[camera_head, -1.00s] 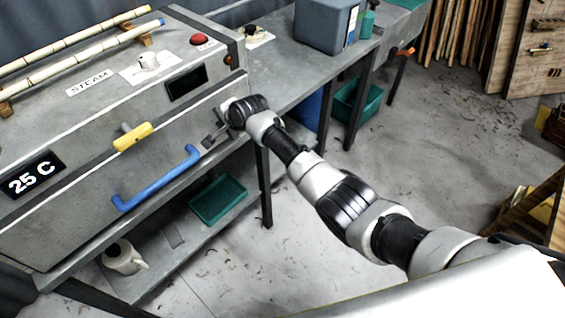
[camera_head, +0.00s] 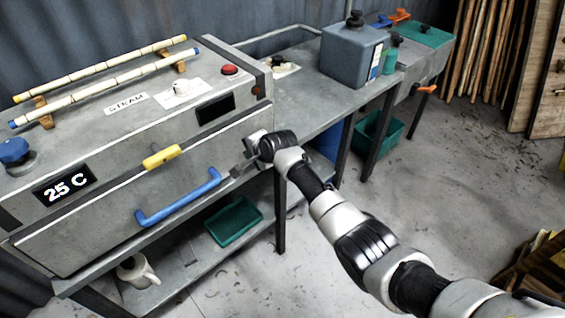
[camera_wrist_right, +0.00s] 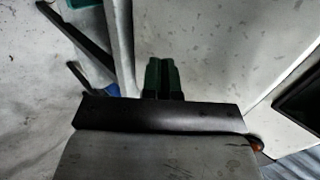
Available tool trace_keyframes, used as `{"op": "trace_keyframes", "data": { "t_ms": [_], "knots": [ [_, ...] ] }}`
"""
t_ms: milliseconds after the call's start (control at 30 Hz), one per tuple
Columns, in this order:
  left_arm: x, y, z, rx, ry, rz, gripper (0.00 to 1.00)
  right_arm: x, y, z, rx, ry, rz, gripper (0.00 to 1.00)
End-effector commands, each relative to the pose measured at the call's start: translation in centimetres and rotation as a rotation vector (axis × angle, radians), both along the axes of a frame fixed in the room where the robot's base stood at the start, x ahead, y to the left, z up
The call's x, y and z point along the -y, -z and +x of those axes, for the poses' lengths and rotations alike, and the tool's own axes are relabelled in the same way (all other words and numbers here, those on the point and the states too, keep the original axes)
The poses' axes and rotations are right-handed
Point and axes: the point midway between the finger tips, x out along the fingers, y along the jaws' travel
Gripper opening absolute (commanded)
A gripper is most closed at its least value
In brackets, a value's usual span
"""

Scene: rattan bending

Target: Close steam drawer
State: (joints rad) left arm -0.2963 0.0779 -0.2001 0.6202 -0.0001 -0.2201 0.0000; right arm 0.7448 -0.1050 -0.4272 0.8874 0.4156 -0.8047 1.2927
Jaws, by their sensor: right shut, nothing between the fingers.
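The steam drawer (camera_head: 125,222) is the long grey front panel low on the steam box, with a blue bar handle (camera_head: 178,198) and a yellow latch (camera_head: 162,157) above it. The panel looks flush or nearly so; a small gap cannot be ruled out. My right gripper (camera_head: 240,169) is shut and empty at the right end of the panel, just past the handle's right end. Whether it touches the panel is unclear. Its dark green fingers (camera_wrist_right: 162,76) are together in the right wrist view, beside a pale grey surface. My left gripper is not in view.
The box top carries two rattan poles (camera_head: 105,85), a red button (camera_head: 229,70) and a blue knob (camera_head: 14,152). A display (camera_head: 66,185) reads 25 C. A green tray (camera_head: 234,221) and a white kettle (camera_head: 137,271) are on the shelf below.

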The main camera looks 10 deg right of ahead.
Motion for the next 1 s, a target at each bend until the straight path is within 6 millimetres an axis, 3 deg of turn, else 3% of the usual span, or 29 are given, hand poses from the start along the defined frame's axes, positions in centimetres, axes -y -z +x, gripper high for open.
{"op": "trace_keyframes", "data": {
  "t_ms": [33, 300, 633, 1000],
  "knots": [
    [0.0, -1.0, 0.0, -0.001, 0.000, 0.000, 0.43, 0.5, -0.3, -0.2, -0.005, 0.002, -0.001, 0.00],
    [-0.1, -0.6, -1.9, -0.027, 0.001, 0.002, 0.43, 1.6, -1.7, -1.9, -0.004, -0.001, -0.002, 0.00],
    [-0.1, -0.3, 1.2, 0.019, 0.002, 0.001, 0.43, 3.4, -4.6, -4.7, -0.006, -0.001, -0.003, 0.00],
    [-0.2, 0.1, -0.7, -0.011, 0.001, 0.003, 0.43, 4.5, -6.4, -6.3, -0.009, 0.000, -0.004, 0.00]
  ]
}}
